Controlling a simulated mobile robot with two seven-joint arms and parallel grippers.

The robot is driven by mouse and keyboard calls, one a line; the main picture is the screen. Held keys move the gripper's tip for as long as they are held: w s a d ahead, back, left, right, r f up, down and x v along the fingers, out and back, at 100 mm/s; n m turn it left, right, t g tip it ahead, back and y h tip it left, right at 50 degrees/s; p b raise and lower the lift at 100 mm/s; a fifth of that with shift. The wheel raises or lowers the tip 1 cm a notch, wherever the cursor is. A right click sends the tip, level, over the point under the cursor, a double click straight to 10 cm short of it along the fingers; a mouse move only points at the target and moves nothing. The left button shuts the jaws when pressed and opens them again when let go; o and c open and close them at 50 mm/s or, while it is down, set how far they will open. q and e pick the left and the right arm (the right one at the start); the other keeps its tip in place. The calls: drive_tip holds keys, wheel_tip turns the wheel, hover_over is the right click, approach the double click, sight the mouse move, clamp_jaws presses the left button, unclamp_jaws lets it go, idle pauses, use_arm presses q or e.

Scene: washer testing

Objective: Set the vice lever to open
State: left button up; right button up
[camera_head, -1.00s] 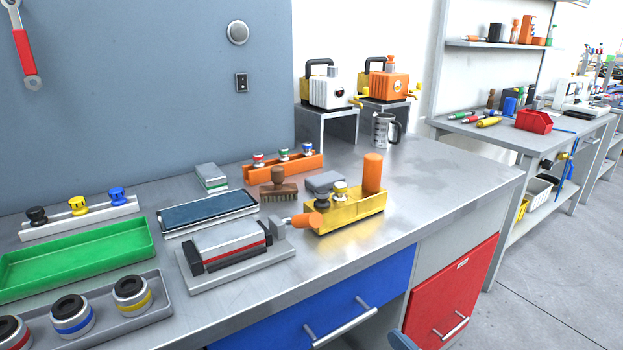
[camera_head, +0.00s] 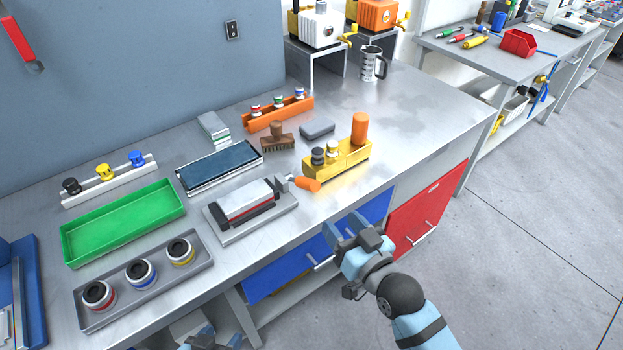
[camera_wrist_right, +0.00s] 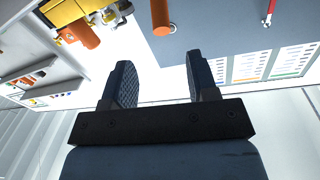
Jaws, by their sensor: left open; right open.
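The vice (camera_head: 245,205) is a pale grey block with a red stripe and dark jaws on a grey base plate, near the bench's front edge. Its lever (camera_head: 307,184) has an orange handle, pointing right. My right gripper (camera_head: 345,226) is open and empty, in front of the bench edge, below and to the right of the lever. Its two spread fingers show in the right wrist view (camera_wrist_right: 160,88). An orange cylinder (camera_wrist_right: 160,16) shows beyond them; I cannot tell surely if it is the lever handle. My left gripper (camera_head: 212,340) shows only partly at the bottom edge, open.
A yellow block (camera_head: 337,160) with knobs and an upright orange cylinder (camera_head: 360,129) stands right of the lever. A brush (camera_head: 277,140), a dark-topped tray (camera_head: 220,166), a green tray (camera_head: 122,222) and a grey tray of rings (camera_head: 110,321) surround the vice.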

sight(316, 192)
drive_tip(key=x, duration=1.2)
clamp_jaws()
